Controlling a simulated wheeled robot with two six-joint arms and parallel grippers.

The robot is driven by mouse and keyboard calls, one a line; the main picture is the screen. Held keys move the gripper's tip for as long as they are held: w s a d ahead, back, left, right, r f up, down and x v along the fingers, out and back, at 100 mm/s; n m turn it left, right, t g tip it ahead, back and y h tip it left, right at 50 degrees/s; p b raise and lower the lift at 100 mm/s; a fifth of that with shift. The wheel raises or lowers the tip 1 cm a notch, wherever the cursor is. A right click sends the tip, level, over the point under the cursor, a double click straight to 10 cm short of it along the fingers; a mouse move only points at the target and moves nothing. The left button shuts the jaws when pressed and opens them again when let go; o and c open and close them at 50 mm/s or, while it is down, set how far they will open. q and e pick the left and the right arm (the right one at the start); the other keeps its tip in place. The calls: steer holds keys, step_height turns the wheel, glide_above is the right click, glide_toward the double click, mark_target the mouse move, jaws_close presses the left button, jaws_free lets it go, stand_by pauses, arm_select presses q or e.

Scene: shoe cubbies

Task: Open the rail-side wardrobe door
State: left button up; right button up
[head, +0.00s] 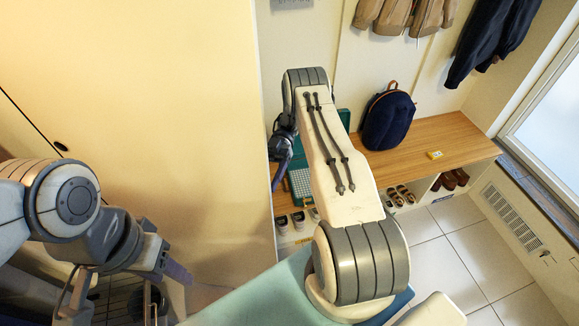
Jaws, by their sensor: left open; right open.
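The wardrobe's large cream door panel (165,110) fills the left and upper left of the head view. A dark seam runs diagonally at its left edge, with a small black round pull (61,146) beside it. The panel looks flush and closed at this seam. My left gripper (176,272) is open and empty at the lower left, in front of the wardrobe and below the pull. My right gripper (280,168) is open, beyond the panel's right edge and near the bench; part of it is hidden behind my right arm.
A wooden bench (445,139) runs along the back wall, bearing a navy backpack (389,121), a green case (299,184) and a small yellow item (434,155). Shoes sit in cubbies below. Coats (492,38) hang above. Tiled floor (477,262) is clear at right.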

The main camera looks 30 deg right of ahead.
arm_select(q)
step_height(320, 180, up, 5)
steer(key=p, duration=0.4)
arm_select(e)
step_height(320, 180, up, 4)
steer(key=shift+f, duration=0.1)
steer(key=shift+s+d+f+b, duration=0.1)
steer(key=shift+s+d+b, duration=0.3)
steer(key=shift+b, duration=0.45)
arm_select(q)
steer(key=shift+f+b, duration=1.65)
steer(key=shift+f, duration=0.9)
arm_select(e)
steer(key=s+d+r, duration=0.6)
steer(key=s, duration=0.2)
steer(key=shift+d+r, duration=0.25)
steer(key=shift+d, duration=0.1)
